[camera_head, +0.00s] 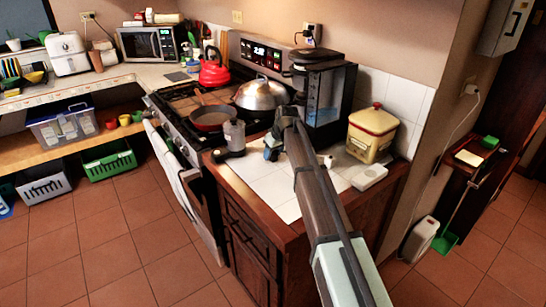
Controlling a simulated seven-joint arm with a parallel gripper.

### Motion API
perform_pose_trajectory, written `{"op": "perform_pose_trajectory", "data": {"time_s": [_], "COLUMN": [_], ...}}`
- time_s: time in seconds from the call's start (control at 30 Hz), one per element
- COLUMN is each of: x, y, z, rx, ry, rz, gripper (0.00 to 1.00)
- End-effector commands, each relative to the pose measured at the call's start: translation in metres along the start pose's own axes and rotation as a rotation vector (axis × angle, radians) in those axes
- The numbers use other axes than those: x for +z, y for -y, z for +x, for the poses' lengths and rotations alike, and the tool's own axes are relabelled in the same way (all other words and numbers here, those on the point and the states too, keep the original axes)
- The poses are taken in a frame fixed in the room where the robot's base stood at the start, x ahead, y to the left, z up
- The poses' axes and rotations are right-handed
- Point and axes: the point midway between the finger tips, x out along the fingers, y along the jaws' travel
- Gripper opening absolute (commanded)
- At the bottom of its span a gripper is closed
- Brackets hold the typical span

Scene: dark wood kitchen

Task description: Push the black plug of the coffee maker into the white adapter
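The black coffee maker (343,98) stands upright at the back of the white-tiled counter, right of the stove. A black plug (310,36) appears to sit at the light wall outlet above it; the details are too small to tell. A white block (370,177) lies on the counter's right front part; I cannot tell if it is the adapter. My arm reaches up from the bottom over the counter. My gripper (274,142) is near its far end, left of the coffee maker. Its fingers are too small and partly hidden to tell whether they are open or hold anything.
Counter tiles (278,190) left of my arm are clear.

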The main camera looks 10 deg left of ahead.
Motion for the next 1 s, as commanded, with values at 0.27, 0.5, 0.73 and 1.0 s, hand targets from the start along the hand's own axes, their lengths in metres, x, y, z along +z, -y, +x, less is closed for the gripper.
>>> {"op": "perform_pose_trajectory", "data": {"time_s": [0.27, 0.5, 0.73, 1.0], "x": [0.000, 0.000, -0.004, -0.022], "y": [0.000, 0.000, 0.000, 0.000], "z": [0.000, 0.000, -0.009, -0.050], "rx": [0.000, 0.000, 0.000, 0.001], "ry": [0.000, 0.000, -0.001, -0.001], "rz": [0.000, 0.000, 0.000, 0.000], "gripper": [0.20, 0.09, 0.09, 0.09]}}
